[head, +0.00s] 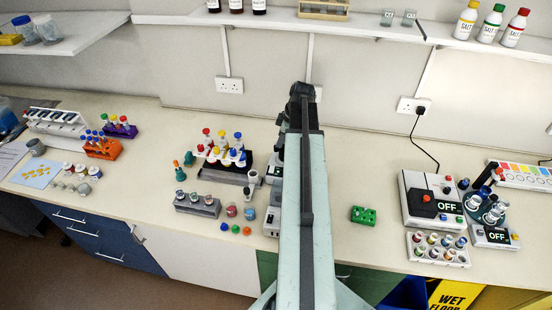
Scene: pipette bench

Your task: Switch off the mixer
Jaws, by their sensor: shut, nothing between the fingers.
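Two units at the right of the bench have displays that read OFF, and I cannot tell for sure which is the mixer. My gripper cannot be made out there. My arm partly hides a grey and white device (272,220) to its left.
A vial rack (437,250) stands in front of the white box. A green block (363,215) sits right of my arm, with clear bench around it. Tube racks (226,171) and small bottles fill the left. A black cable (425,145) runs to a wall socket.

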